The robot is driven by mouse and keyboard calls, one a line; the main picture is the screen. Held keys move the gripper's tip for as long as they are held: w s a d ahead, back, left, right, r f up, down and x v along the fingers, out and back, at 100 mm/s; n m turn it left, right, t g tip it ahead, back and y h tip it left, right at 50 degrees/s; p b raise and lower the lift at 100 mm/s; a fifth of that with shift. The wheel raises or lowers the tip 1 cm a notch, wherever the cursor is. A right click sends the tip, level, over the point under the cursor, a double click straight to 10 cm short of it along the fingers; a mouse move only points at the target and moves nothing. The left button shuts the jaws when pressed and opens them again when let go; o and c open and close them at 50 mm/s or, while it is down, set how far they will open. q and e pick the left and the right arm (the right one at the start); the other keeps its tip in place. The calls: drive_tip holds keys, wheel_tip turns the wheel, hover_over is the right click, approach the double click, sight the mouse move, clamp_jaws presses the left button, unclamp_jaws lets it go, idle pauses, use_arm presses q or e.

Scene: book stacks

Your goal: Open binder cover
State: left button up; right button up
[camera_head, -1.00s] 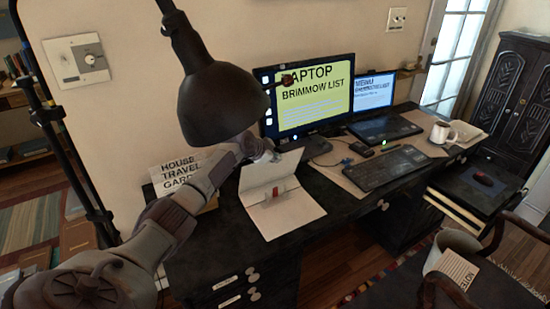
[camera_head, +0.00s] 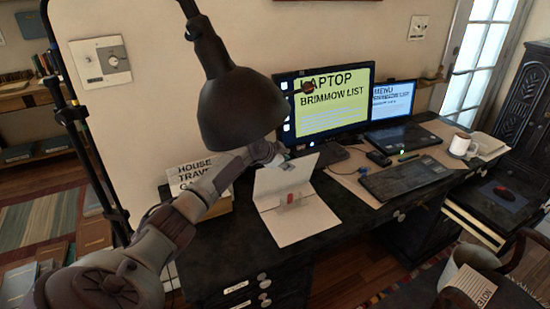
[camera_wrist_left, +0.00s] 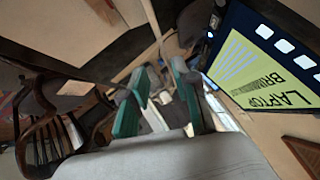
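A white binder (camera_head: 300,222) lies on the dark desk with its cover (camera_head: 268,181) raised and leaning back, so its inside shows. Small metal rings and a red piece (camera_head: 292,200) sit at the hinge. My left gripper (camera_head: 279,156) is just behind the cover's top edge, partly hidden; whether it touches the cover cannot be told. In the left wrist view its two teal-padded fingers (camera_wrist_left: 158,106) stand apart, with nothing clearly held between them. My right gripper is not in view.
A black lamp (camera_head: 240,105) hangs over my left arm. A stack of books (camera_head: 200,175) stands left of the binder. A monitor (camera_head: 325,105), laptop (camera_head: 395,125), keyboard (camera_head: 405,176) and mug (camera_head: 462,146) occupy the desk to the right.

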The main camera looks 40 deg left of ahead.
use_arm(q)
drive_tip(key=v, duration=0.9)
drive_tip(key=shift+f, duration=0.15)
